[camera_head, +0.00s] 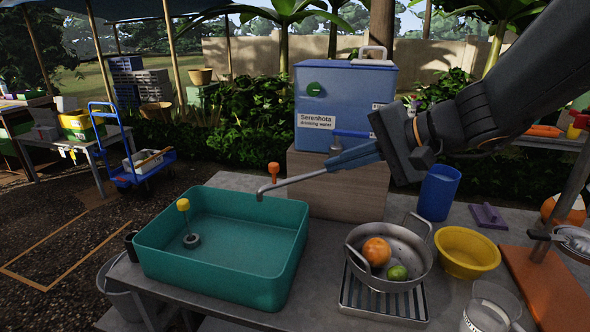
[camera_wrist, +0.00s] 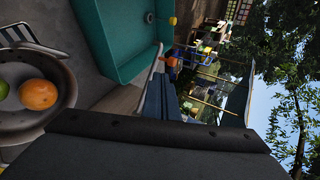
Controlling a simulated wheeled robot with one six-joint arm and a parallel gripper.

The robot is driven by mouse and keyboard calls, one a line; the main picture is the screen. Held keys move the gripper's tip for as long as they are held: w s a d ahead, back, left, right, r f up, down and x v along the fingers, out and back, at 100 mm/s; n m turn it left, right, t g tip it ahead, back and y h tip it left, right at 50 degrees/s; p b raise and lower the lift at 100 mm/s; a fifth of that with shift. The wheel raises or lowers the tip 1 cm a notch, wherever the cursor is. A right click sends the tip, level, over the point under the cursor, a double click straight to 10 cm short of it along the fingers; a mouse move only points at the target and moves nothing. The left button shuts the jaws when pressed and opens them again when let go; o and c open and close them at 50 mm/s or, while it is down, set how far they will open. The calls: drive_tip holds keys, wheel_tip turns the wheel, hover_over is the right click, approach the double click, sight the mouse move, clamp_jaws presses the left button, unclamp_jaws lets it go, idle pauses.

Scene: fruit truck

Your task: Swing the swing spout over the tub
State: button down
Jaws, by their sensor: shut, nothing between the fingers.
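The swing spout (camera_head: 292,181) is a thin grey metal tube at the blue water container. Its bent tip appears at the back rim of the green tub (camera_head: 170,262) in the head view; whether it hangs inside the rim is hard to tell. The tub also shows in the wrist view (camera_wrist: 101,42), with the pale spout (camera_wrist: 154,68) near its edge. My gripper (camera_head: 330,163) is shut, its blue-grey fingers lying along or against the spout from the right. They hide the spout's root; contact cannot be told.
The blue water container (camera_head: 345,85) stands on a wooden block (camera_head: 335,190). A metal colander (camera_head: 400,275) with an orange and a green fruit, a yellow bowl (camera_head: 467,253) and a blue cup (camera_head: 438,192) stand to the right. A yellow-topped float (camera_head: 184,206) is in the tub.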

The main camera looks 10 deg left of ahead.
drive_tip(key=r+p+x, duration=0.1)
drive_tip(key=p+x, duration=0.2)
drive_tip(key=x, duration=0.8)
drive_tip(key=shift+w+a, duration=0.3)
drive_tip(key=shift+a, duration=0.3)
drive_tip(key=shift+w+r, duration=0.1)
